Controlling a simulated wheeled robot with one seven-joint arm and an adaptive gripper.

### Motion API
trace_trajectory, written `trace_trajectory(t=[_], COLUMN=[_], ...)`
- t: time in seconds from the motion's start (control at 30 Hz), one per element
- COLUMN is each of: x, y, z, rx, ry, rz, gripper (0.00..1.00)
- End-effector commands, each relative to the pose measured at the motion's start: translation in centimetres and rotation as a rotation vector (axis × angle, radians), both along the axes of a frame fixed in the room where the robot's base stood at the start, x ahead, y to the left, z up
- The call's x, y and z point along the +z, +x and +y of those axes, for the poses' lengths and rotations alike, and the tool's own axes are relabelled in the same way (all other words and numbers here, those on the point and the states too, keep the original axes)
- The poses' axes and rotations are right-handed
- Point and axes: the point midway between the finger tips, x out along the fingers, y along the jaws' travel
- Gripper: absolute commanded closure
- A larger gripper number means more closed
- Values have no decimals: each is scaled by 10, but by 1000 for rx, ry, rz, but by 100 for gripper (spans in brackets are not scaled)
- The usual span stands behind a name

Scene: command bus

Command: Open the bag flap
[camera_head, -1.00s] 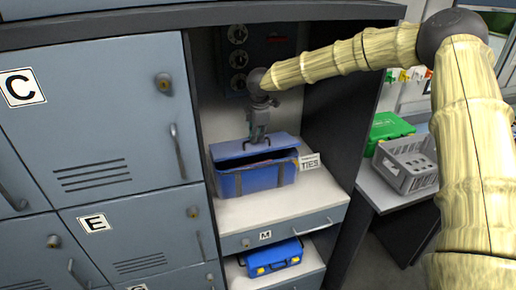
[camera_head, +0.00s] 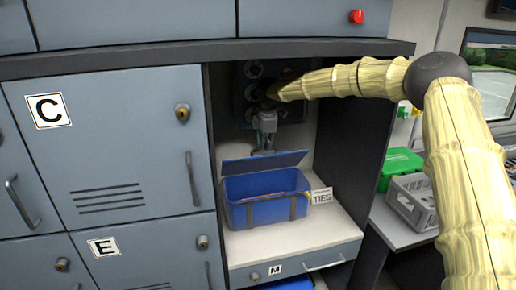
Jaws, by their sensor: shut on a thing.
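The blue bag (camera_head: 268,210) stands on the white shelf of the open cabinet bay, with dark straps down its front. Its blue flap (camera_head: 240,165) is raised and tilted up along the back, and the inside of the bag shows. My gripper (camera_head: 264,151) is above and behind the bag, at the flap's upper edge. It is shut on the flap. The fingertips are small and partly hidden by the flap.
A white "TIES" sign (camera_head: 321,196) stands right of the bag. Grey lockers (camera_head: 120,150) are at left, and the dark bay wall (camera_head: 355,130) is close at right. A green case (camera_head: 401,165) and a grey crate (camera_head: 410,200) sit on the side table.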

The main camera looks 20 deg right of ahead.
Motion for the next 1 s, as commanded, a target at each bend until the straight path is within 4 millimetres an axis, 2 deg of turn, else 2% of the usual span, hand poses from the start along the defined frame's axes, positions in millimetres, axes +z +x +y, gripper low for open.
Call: trace_trajectory(t=[0.03, 0.47, 0.5, 0.6, 0.63, 1.0], x=[-15, -16, -16, -16, -16, -14], y=[-3, -5, -5, -5, -5, -4], z=[-1, -6, -6, -7, -7, -7], rx=[2, -3, -3, -4, -4, -6], ry=[-1, -1, -1, -2, -2, 0], rz=[13, 15, 15, 15, 15, 12], gripper=[100, 100, 88, 70, 68, 68])
